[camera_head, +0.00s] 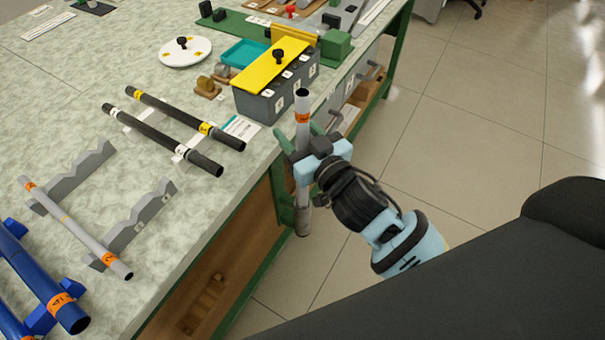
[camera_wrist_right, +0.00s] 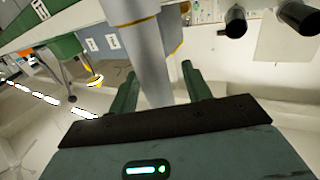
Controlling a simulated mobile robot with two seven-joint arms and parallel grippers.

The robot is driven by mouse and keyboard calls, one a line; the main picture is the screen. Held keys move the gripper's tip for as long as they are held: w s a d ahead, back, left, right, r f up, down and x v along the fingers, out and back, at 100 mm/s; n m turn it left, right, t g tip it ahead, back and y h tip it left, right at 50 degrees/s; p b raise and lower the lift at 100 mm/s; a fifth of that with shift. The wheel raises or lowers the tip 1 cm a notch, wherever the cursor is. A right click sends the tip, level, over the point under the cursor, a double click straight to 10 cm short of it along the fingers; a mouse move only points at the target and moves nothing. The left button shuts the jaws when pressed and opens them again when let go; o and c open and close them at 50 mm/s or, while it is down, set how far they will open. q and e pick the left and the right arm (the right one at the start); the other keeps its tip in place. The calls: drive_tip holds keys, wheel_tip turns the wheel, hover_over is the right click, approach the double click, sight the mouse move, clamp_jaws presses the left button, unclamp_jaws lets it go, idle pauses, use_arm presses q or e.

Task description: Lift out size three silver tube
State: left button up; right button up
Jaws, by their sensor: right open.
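A silver tube (camera_head: 302,112) with an orange band near its top stands roughly upright beyond the table's front edge. My right gripper (camera_head: 303,146) is around it, with its green fingers open on either side. In the right wrist view the tube (camera_wrist_right: 150,62) passes between the two fingers (camera_wrist_right: 160,92), with a gap to the right-hand finger. A second silver tube (camera_head: 80,232) with orange bands lies across grey notched supports (camera_head: 140,222) at the left of the table. My left gripper is not in view.
Two black tubes (camera_head: 160,138) lie on the table (camera_head: 235,180). Blue tubes (camera_head: 40,280) lie at the lower left. A grey box with a yellow lid (camera_head: 272,62) stands close behind the gripper. The floor (camera_head: 450,120) to the right is clear.

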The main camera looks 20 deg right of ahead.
drive_tip(key=c, duration=0.8)
drive_tip(key=shift+r, duration=0.1)
drive_tip(key=shift+c, duration=0.2)
wheel_tip(320, 180, up, 28)
drive_tip(key=p, duration=0.6)
drive_tip(key=shift+p, duration=0.3)
drive_tip(key=shift+p, duration=0.35)
